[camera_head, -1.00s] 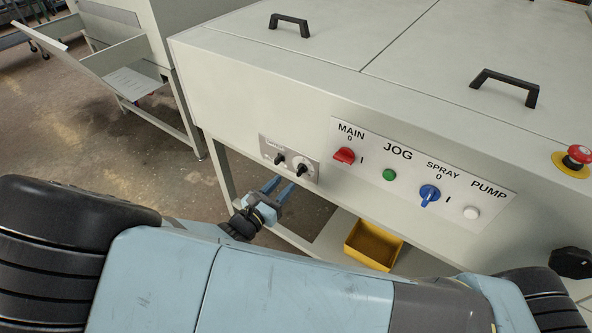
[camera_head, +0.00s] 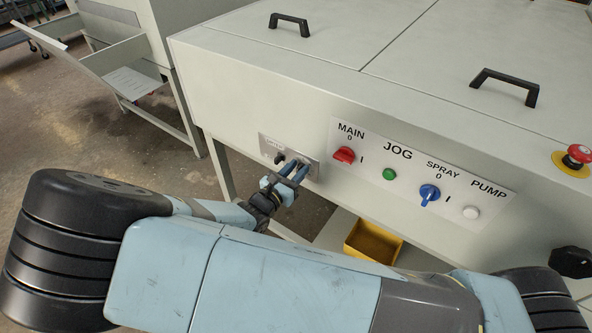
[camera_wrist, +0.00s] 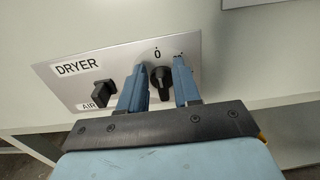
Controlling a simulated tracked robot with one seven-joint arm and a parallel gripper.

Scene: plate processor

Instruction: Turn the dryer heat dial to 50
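The dryer panel (camera_wrist: 70,87) fills the upper part of the wrist view, with the label DRYER on its left. A black heat dial (camera_wrist: 161,80) with a round base sits at its right, under a 0 mark. A second black knob (camera_wrist: 101,94), near the AIR label, is to its left. My gripper (camera_wrist: 159,62) is open, with one blue finger on each side of the heat dial. Whether either finger touches it is unclear. In the head view my gripper (camera_head: 297,168) is at the right part of the small dryer panel (camera_head: 265,143) and hides the heat dial there.
Right of the dryer panel are the red MAIN switch (camera_head: 344,155), green JOG button (camera_head: 389,174), blue SPRAY switch (camera_head: 429,193) and white PUMP button (camera_head: 470,212). A yellow bin (camera_head: 373,243) sits low under the machine. A red emergency stop (camera_head: 577,156) is at far right.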

